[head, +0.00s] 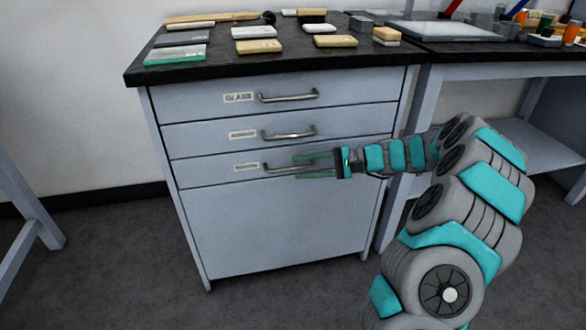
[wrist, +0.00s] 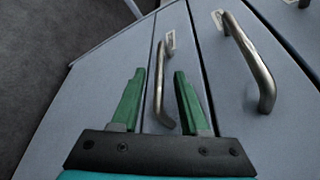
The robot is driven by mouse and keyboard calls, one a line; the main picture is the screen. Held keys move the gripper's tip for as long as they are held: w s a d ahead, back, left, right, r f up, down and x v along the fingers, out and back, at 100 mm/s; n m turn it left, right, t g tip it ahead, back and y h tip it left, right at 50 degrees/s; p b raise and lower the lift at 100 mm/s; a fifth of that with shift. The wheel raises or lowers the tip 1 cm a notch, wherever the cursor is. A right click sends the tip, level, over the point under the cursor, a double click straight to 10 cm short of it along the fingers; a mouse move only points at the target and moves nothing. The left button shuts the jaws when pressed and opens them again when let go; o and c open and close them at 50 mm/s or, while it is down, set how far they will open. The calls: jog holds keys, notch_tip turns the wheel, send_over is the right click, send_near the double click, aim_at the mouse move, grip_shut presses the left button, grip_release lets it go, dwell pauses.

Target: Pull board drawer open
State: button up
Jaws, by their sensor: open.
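A grey cabinet (head: 278,225) has three drawers stacked above a plain lower panel, all flush with its front. The top label reads GLASS; the other two are too small to read, so I cannot tell which drawer says board. My gripper (head: 297,167) is at the bottom drawer (head: 200,172), its green fingers open. In the wrist view my gripper (wrist: 159,74) has the bar handle (wrist: 160,88) of this drawer between its fingers, with gaps showing on both sides. The bottom drawer's label (wrist: 170,40) is partly visible there.
The middle drawer's handle (head: 290,135) is just above my gripper; it shows in the wrist view (wrist: 248,60) on the right. The top handle (head: 288,96) is higher. Flat samples (head: 258,46) lie on the black countertop (head: 215,68). A second bench (head: 500,75) stands right. Floor in front is clear.

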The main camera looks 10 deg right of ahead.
aim_at(298, 168)
jog(key=shift+x, duration=1.6)
grip_shut()
